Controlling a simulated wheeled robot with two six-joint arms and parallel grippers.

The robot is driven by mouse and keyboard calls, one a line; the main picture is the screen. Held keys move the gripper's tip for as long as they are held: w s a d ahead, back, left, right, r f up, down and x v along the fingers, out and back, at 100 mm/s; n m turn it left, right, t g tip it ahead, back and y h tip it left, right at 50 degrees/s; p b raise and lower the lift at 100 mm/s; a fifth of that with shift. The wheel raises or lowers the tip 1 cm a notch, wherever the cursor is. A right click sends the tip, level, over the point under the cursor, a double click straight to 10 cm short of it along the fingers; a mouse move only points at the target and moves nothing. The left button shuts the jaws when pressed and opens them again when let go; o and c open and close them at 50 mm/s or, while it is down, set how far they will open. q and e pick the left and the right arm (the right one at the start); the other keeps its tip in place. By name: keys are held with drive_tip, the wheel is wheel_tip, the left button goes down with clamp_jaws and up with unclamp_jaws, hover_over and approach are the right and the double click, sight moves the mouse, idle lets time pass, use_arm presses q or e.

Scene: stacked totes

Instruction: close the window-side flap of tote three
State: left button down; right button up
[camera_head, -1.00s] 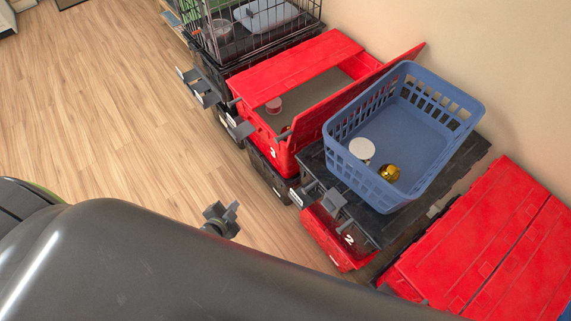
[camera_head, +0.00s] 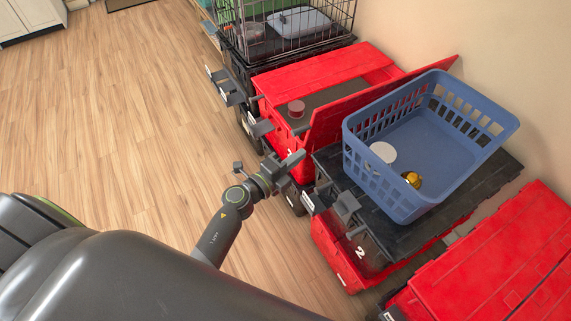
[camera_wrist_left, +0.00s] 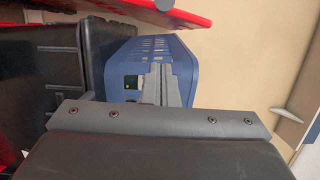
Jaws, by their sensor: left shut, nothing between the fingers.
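An open red tote (camera_head: 283,130) stands at the centre in the head view; its number is too blurred to read. Its far flap (camera_head: 315,75) lies flat. Its near flap (camera_head: 375,100) stands raised, slanting beside a blue basket. No window shows, so I cannot tell which flap is on the window side. My left gripper (camera_head: 296,159) is shut and empty, near the tote's front right corner, below the raised flap. In the left wrist view its fingers (camera_wrist_left: 160,84) appear against the basket, with a red edge above.
The blue basket (camera_head: 430,195), holding a white item (camera_head: 383,152) and a gold item (camera_head: 412,179), sits on a black lid (camera_head: 470,195) over a red tote marked 2 (camera_head: 340,255). A wire cage (camera_head: 290,35) stands behind. Grey handles (camera_head: 346,206) stick out. Floor (camera_head: 110,110) is clear.

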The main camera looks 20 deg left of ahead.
use_arm(q)
drive_tip(key=w+a+b, duration=0.1)
drive_tip(key=w, duration=0.5)
drive_tip(key=shift+a, duration=0.25)
drive_tip(key=shift+w, duration=0.1)
